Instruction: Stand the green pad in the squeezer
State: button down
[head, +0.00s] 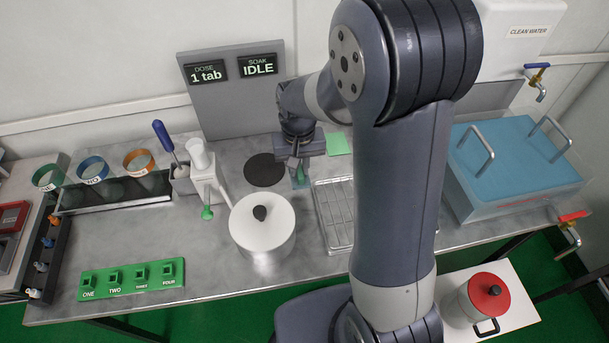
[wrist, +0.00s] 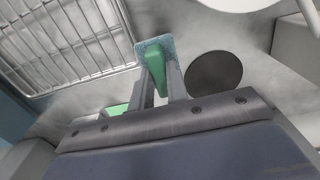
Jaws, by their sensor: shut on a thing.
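My gripper (head: 299,172) is shut on the green pad, above the steel bench between the black disc and the rack. The pad shows in the head view (head: 300,181) as a small teal-green piece below the jaws. In the wrist view it (wrist: 155,62) has a green block between the fingers and a blue-grey slab at the far end. What looks like the squeezer (head: 181,180), a pale body with a blue-handled lever, stands left of my gripper, apart from it. Its inside is not clear. A white upright with a green-tipped lower end is close beside it.
A white lidded pot (head: 262,240) stands between the squeezer and the wire rack (head: 335,222). The black disc (head: 264,170) and a flat green patch (head: 337,144) lie on the bench. Ringed cups (head: 93,170) and a green slotted holder (head: 133,281) are left. A blue-topped tank (head: 515,165) is right.

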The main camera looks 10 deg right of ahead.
aim_at(300, 181)
jog(key=shift+f, duration=3.05)
jog(key=shift+f, duration=0.15)
jog(key=c, duration=1.4)
grip_release()
